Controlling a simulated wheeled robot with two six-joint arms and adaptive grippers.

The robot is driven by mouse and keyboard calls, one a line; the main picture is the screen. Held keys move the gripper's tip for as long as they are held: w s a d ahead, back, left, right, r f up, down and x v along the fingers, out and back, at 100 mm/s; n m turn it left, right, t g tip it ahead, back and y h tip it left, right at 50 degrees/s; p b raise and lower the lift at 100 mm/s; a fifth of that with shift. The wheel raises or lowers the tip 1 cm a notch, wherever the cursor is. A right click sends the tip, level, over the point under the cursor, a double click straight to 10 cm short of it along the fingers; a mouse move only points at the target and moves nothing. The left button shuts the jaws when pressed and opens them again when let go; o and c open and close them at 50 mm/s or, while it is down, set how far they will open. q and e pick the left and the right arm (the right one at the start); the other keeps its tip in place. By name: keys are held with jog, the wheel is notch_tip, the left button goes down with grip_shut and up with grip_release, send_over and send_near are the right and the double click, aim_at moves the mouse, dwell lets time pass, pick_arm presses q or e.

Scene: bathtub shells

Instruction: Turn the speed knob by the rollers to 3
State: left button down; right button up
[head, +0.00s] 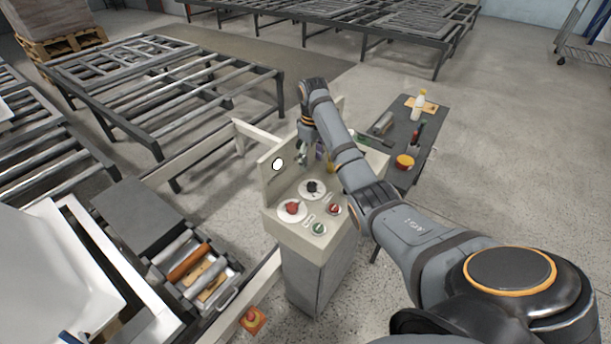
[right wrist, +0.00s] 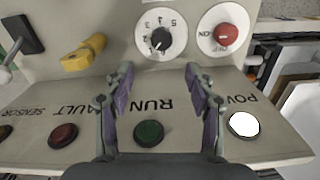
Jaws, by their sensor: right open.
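The speed knob is a small black knob (right wrist: 160,40) on a round white dial (right wrist: 166,53) with numbers around it. Its white mark seems to sit low on the knob, but I cannot tell surely which number it points at. It also shows in the head view as a black knob (head: 313,187) on the control box (head: 300,240). My right gripper (right wrist: 160,77) is open and empty over the sloped panel, with the dial just beyond and between its fingertips in the wrist view. In the head view the right gripper (head: 303,155) hangs over the box's back part. My left gripper is out of view.
Beside the dial are a red ON/OFF knob (right wrist: 226,34) and a yellow handle (right wrist: 85,52). The panel has a green RUN button (right wrist: 149,133), a lit white POWER lamp (right wrist: 243,124) and a red FAULT lamp (right wrist: 63,136). Rollers (head: 192,262) lie left of the box.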

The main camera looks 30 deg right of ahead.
aim_at(312, 184)
jog(key=shift+s+f+p, duration=0.4)
jog(key=shift+s+f, duration=0.15)
jog(key=shift+s, duration=0.3)
jog(key=shift+f, duration=0.95)
jog(key=f, duration=0.2)
jog(key=f+p, duration=0.1)
jog(key=f, duration=0.1)
jog(key=shift+w, duration=0.4)
notch_tip(312, 184, down, 3)
jog(key=shift+r, duration=0.1)
jog(key=shift+c, duration=0.8)
jog(key=c, duration=1)
pick_arm(q)
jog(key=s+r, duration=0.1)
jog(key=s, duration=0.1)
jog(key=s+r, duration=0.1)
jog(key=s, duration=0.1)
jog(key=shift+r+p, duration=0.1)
jog(key=shift+p, duration=0.2)
